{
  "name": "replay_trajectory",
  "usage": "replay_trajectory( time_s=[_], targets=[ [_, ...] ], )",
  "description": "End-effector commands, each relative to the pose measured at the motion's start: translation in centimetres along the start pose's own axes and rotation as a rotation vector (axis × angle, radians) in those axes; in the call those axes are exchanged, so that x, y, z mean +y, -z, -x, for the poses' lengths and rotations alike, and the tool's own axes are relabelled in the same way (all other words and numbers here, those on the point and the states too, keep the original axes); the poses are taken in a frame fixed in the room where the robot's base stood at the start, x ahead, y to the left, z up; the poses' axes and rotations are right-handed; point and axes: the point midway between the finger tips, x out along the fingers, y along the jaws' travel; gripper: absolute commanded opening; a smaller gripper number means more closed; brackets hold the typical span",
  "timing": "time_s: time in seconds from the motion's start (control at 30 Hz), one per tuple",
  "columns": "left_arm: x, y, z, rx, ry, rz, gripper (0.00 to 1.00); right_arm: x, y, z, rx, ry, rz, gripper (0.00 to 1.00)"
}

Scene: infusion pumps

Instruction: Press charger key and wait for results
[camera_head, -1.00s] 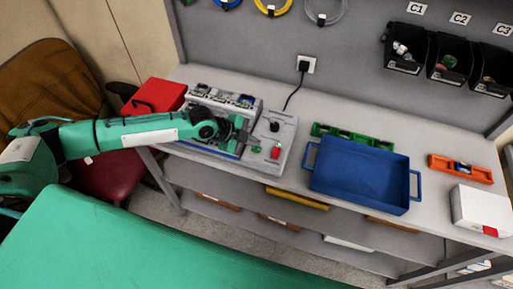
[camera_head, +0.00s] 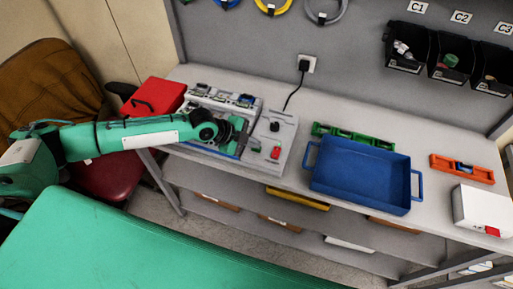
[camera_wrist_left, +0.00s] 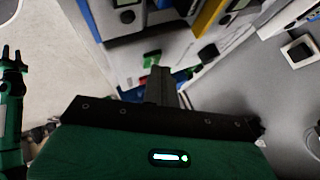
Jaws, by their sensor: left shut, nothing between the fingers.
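The grey charger unit (camera_head: 272,135) sits on the bench, with a black knob (camera_head: 275,127) and a red key (camera_head: 275,153) on top. My left gripper (camera_head: 241,137) is at its left side, shut and empty, with its fingers close above or against the unit's left part. I cannot tell whether they touch it. In the left wrist view the shut dark fingers (camera_wrist_left: 158,85) point at the bench, with green and red parts around them. My right gripper (camera_wrist_left: 12,58) shows at the left edge of that view, fingers apart and empty.
A device with several modules (camera_head: 222,97) stands behind the gripper, and a red box (camera_head: 155,96) is left of it. A blue tray (camera_head: 360,175), a green rack (camera_head: 352,136), an orange holder (camera_head: 462,168) and a white box (camera_head: 480,210) lie to the right. A cable runs to the wall socket (camera_head: 305,64).

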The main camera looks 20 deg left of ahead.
Motion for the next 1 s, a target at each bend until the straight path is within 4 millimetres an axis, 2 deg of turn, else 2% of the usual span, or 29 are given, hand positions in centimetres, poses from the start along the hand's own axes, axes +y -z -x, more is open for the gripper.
replay_trajectory(
  time_s=[0.7,1.0],
  targets=[
    [0.3,-0.3,-0.4,0.000,-0.001,0.000,0.00,0.0,0.0,-0.4,0.000,0.000,0.000,0.36],
    [-0.4,0.4,0.6,0.000,0.000,0.000,0.00,-0.1,0.1,0.6,0.000,0.001,-0.001,0.36]
  ],
)
